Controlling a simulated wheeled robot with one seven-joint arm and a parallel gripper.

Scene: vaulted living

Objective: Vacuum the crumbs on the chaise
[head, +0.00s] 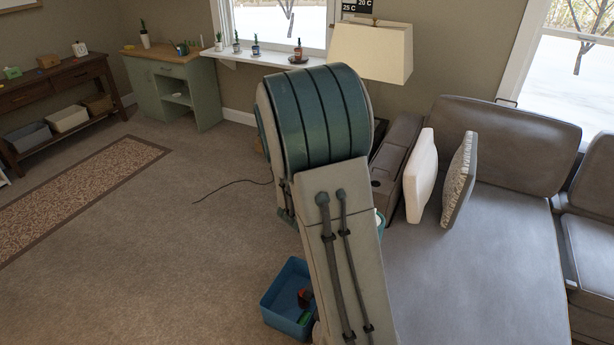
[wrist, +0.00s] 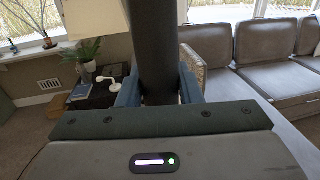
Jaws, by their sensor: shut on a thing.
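The chaise (head: 455,275) is a long grey leather seat at the right of the head view. A strip of grey seat also shows at the right of the wrist view (wrist: 291,124). I cannot make out crumbs on the visible part; my arm covers its left edge. My gripper (wrist: 158,88) shows in the wrist view as two blue fingers. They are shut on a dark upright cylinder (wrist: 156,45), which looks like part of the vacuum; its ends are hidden. In the head view my arm hides the gripper.
A white cushion (head: 420,176) and a patterned cushion (head: 459,180) stand on the chaise. A blue bin (head: 283,291) with small items sits on the floor. A lamp (head: 371,52) stands behind my arm. The carpet at left is mostly clear, with a thin cord (head: 232,183).

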